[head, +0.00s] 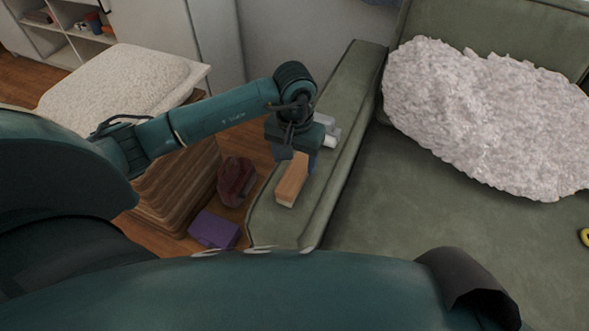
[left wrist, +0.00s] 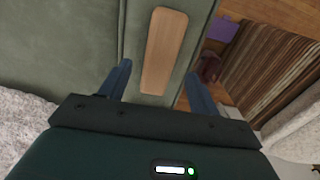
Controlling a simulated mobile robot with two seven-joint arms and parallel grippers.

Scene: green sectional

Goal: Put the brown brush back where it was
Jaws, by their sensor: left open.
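The brown brush (head: 291,182) is a light wooden block with its back up. It lies on the green sofa armrest (head: 345,150), lengthwise along it. My left gripper (head: 299,158) is open above the brush's far end. In the left wrist view the brush (left wrist: 164,48) shows between and beyond the two open blue fingers (left wrist: 157,78), with a gap on each side. I cannot tell how far the fingertips are above the armrest. My right gripper is not in view.
A pale grey object (head: 328,134) shows just behind the gripper, partly hidden. A fluffy cushion (head: 490,115) lies on the sofa seat (head: 430,235). A purple box (head: 214,231) and a dark red item (head: 236,182) are on the floor beside a brown striped stand (head: 178,190).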

